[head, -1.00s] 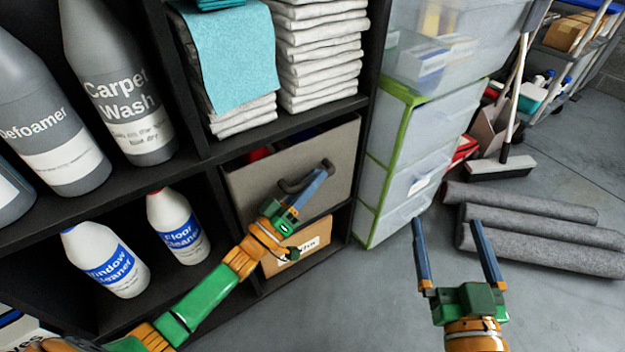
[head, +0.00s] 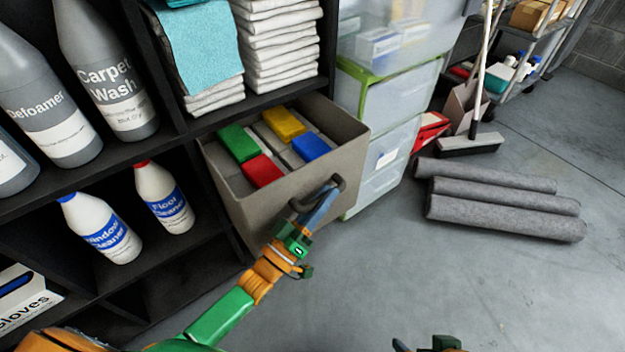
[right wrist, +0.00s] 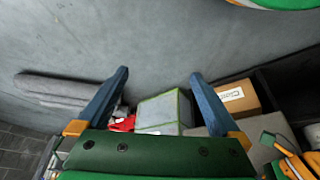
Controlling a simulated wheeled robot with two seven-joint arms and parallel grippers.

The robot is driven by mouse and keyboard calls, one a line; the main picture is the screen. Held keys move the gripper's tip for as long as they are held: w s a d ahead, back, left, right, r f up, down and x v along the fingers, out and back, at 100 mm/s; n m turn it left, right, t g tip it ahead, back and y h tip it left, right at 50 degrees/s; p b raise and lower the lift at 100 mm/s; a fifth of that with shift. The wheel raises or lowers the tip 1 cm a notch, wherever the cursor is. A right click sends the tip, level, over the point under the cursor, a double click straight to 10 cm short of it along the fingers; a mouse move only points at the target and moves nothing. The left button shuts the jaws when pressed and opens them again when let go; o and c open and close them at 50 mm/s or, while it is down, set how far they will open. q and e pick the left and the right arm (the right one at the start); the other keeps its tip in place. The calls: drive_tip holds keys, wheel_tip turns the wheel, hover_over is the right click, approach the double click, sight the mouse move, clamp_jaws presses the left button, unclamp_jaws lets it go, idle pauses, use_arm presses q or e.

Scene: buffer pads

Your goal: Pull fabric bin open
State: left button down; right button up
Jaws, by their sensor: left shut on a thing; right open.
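The grey-beige fabric bin (head: 272,211) is pulled well out of its shelf compartment in the head view. Its open top shows a green pad (head: 237,143), a yellow pad (head: 284,124), a red pad (head: 262,171) and a blue pad (head: 311,146), with grey pieces between them. My left gripper (head: 322,205) is shut on the dark handle (head: 339,183) on the bin's front.
Folded towels (head: 275,45) sit above the bin. Clear drawers (head: 388,140) stand right of it. Grey rolls (head: 505,208) lie on the floor; the floor in front is clear.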

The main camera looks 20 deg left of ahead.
use_arm(q)
drive_tip(key=s+d+p, duration=0.1)
drive_tip(key=s+d, duration=0.3)
drive_tip(key=d, duration=0.1)
drive_tip(key=shift+s+d, duration=0.3)
drive_tip(key=shift+d, duration=0.1)
use_arm(e)
drive_tip(key=shift+g, duration=0.8)
drive_tip(key=shift+s+d+f, duration=0.1)
drive_tip(key=shift+s+f, duration=0.1)
drive_tip(key=shift+f, duration=0.5)
drive_tip(key=shift+s+d+f, duration=0.1)
drive_tip(key=shift+s+f, duration=0.15)
drive_tip(key=shift+f, duration=0.4)
drive_tip(key=shift+s+f, duration=0.2)
drive_tip(key=shift+f, duration=0.5)
use_arm(q)
drive_tip(key=c, duration=1.1)
unclamp_jaws()
drive_tip(key=p+v, duration=0.1)
drive_tip(key=v, duration=0.6)
use_arm(e)
drive_tip(key=shift+f, duration=0.65)
